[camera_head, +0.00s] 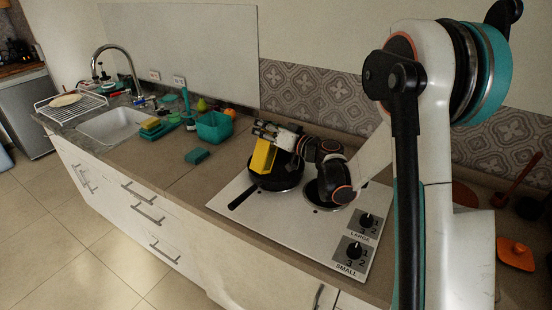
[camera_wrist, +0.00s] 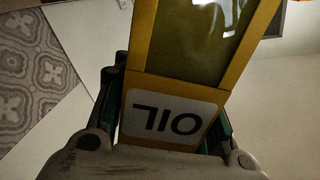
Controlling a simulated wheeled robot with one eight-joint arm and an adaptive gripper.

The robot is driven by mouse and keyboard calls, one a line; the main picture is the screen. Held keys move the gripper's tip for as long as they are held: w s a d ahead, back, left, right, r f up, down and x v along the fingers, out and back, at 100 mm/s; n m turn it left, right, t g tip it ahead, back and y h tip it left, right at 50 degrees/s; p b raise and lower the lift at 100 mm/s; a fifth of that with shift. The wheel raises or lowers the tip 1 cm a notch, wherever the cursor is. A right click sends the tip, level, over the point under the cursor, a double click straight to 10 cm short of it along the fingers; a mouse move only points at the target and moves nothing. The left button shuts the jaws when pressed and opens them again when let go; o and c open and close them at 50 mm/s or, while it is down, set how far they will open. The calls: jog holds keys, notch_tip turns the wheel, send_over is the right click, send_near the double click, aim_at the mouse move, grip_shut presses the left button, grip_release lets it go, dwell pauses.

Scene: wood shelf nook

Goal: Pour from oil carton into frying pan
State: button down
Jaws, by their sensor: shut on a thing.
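The yellow oil carton (camera_head: 262,158) is held above the frying pan (camera_head: 285,184) in the head view. The dark pan sits on the white cooktop with its handle towards the lower left. My gripper (camera_head: 268,138) is shut on the carton. In the wrist view the oil carton (camera_wrist: 168,95) shows a label reading OIL upside down and a greenish window, and my gripper's fingers (camera_wrist: 170,115) lie along both its sides. The carton looks tilted in the head view. I cannot see whether oil flows, and the pan's inside is mostly hidden behind the carton and arm.
The cooktop (camera_head: 232,222) has two knobs at its right end. A teal bin (camera_head: 214,127), a teal block (camera_head: 197,156) and a sponge (camera_head: 151,126) lie left of it. The sink (camera_head: 112,124) is further left. An orange item (camera_head: 515,254) is at the right.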

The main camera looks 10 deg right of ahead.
jog(key=shift+r+m+p, duration=0.35)
jog(key=shift+m+p, duration=0.25)
jog(key=shift+m, duration=0.4)
dwell(1.9)
jog(key=shift+f+m, duration=1.1)
jog(key=shift+m, duration=0.6)
dwell(3.4)
